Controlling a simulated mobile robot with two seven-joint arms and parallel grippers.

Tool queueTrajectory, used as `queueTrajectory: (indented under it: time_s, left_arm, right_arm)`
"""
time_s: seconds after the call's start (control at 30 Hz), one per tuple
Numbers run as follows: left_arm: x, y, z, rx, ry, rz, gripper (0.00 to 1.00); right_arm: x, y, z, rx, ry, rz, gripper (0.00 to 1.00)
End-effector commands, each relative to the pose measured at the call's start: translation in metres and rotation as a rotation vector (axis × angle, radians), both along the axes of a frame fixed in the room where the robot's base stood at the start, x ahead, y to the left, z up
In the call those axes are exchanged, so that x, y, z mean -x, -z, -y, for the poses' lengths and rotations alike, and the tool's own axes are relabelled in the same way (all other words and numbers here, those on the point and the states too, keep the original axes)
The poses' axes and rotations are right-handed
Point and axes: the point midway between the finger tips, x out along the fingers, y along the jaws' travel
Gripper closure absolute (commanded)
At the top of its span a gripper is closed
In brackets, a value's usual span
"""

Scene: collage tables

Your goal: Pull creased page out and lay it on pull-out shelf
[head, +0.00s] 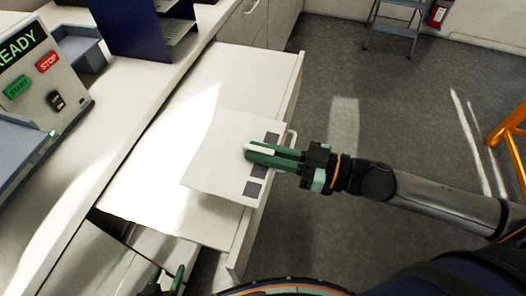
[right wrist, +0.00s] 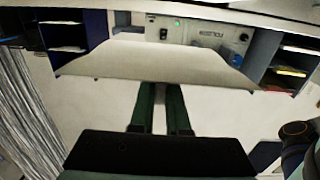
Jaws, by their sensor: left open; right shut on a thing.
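The creased page (head: 215,150) is a white sheet with several dark squares along its right edge. It is over the white pull-out shelf (head: 250,75); I cannot tell whether it touches the shelf. My right gripper (head: 249,152) is shut on the page's right edge. In the right wrist view the page (right wrist: 150,62) extends ahead of the green fingers (right wrist: 160,110) and looks bowed. My left gripper (head: 167,281) is open and empty at the bottom edge of the head view, low beside the counter and mostly cut off.
A grey machine (head: 60,105) with a READY display and START and STOP buttons stands on the counter at left. A dark blue rack (head: 130,30) stands behind it. The shelf has a handle (head: 291,137) on its right side. A step stool (head: 390,25) stands far back on open floor.

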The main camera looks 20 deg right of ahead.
Motion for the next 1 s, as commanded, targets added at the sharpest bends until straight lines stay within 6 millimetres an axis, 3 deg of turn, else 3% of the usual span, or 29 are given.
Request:
queueTrajectory:
  time_s: [0.27, 0.5, 0.8, 1.0]
  left_arm:
    - [0.0, 0.0, 0.0, 0.0, 0.0, 0.0, 0.39]
    - [0.0, 0.0, 0.0, 0.0, 0.0, -0.001, 0.39]
    - [0.001, 0.043, 0.0, 0.0, 0.0, -0.002, 0.39]
    - [0.001, 0.06, 0.0, 0.0, 0.0, -0.002, 0.39]
  right_arm:
    - [0.004, 0.01, 0.0, -0.001, -0.019, 0.003, 1.0]
    - [0.004, 0.032, 0.0, -0.002, -0.018, 0.0, 1.0]
    - [0.004, 0.072, 0.0, 0.001, -0.019, 0.004, 1.0]
    - [0.004, 0.087, 0.0, 0.0, -0.019, 0.004, 1.0]
